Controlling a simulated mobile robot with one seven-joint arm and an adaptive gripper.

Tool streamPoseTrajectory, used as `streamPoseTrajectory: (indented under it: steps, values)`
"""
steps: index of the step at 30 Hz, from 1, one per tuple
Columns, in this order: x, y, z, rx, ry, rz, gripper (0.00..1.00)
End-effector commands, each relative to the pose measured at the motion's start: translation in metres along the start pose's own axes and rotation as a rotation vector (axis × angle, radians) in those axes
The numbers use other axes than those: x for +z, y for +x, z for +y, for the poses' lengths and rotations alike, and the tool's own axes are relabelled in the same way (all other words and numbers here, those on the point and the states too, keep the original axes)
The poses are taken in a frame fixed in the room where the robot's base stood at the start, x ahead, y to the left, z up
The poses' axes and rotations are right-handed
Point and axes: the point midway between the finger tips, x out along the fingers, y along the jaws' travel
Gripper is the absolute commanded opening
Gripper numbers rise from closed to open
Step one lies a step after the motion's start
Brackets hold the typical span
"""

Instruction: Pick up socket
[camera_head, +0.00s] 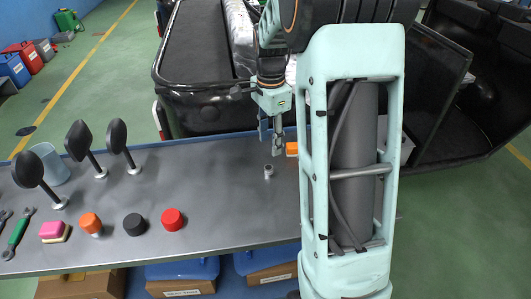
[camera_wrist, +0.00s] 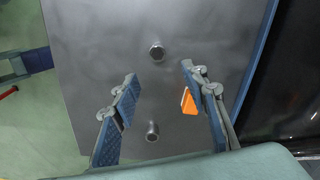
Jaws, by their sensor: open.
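A small grey metal socket (camera_head: 268,171) stands on the grey table, just below my gripper's tips in the head view. The wrist view shows two such round metal pieces: one socket (camera_wrist: 157,52) lies beyond the fingertips, and another metal piece (camera_wrist: 152,132) lies between the fingers, nearer the palm. The second is not seen in the head view, where my arm covers part of the table. My gripper (camera_head: 277,147) points down above the table. In the wrist view my gripper (camera_wrist: 158,76) is open, with nothing between its pads that I can see it touching.
An orange object (camera_head: 292,148) is close to my gripper, partly behind the right finger in the wrist view (camera_wrist: 190,103). Mirrors (camera_head: 78,140), a red-topped piece (camera_head: 173,219) and a black one (camera_head: 133,224) stand left. The rickshaw (camera_head: 200,60) is behind the table.

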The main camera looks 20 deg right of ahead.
Motion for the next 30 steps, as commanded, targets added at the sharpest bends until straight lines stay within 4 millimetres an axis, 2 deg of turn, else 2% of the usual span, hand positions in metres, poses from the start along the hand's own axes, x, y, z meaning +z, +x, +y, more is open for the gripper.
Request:
streamPoseTrajectory:
  steps: [9, 17, 24, 30]
  values:
    - [0.006, 0.045, 0.006, 0.023, 0.015, -0.013, 0.41]
    - [0.007, 0.067, 0.005, 0.021, 0.013, -0.013, 0.41]
    - [0.009, 0.102, 0.004, 0.019, 0.013, -0.012, 0.41]
    - [0.009, 0.111, 0.004, 0.016, 0.013, -0.011, 0.41]
